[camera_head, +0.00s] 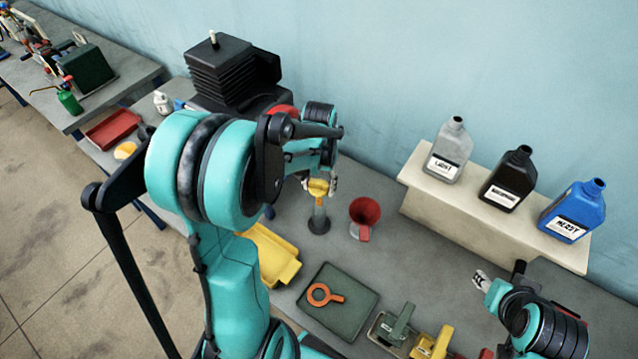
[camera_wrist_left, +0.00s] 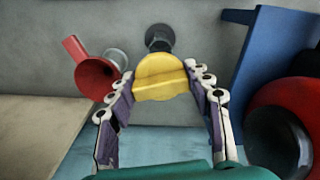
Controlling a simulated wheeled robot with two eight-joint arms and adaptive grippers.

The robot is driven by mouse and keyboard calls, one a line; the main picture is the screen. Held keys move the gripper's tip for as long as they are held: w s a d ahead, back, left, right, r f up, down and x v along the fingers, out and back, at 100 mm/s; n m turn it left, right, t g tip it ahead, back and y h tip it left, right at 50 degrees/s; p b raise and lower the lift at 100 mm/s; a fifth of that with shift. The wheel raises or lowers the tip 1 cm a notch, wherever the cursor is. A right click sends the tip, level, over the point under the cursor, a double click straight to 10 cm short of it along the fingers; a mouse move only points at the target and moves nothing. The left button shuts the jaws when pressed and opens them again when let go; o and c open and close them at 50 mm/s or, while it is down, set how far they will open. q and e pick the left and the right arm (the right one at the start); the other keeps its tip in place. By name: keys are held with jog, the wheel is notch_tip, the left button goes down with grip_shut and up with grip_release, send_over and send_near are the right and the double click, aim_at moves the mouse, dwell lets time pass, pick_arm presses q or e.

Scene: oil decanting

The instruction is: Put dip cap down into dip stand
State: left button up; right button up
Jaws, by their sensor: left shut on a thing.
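The yellow dip cap (camera_head: 318,187) is between the fingers of my left gripper (camera_head: 322,183). The dip stand (camera_head: 319,226) has a dark round base on the grey bench, directly below the cap. It also shows in the left wrist view (camera_wrist_left: 159,38), just beyond the cap. I cannot tell whether cap and stand touch. My right gripper (camera_head: 481,281) is small at the lower right, away from the stand; its opening is unclear.
A red funnel (camera_head: 364,214) stands close to the right of the dip stand. A yellow tray (camera_head: 270,254) and a green mat (camera_head: 355,313) with an orange ring tool (camera_head: 323,294) lie nearer. Several bottles stand on a raised pale shelf (camera_head: 420,183) at right.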

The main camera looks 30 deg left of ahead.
aim_at(319, 203)
pick_arm(q)
jog(key=shift+f+b, duration=3.2)
jog(key=shift+f, duration=0.9)
jog(key=shift+f+b, duration=0.95)
jog(key=o, duration=1.5)
jog(key=shift+r, duration=0.1)
notch_tip(319, 203, up, 12)
jog(key=shift+f, duration=0.1)
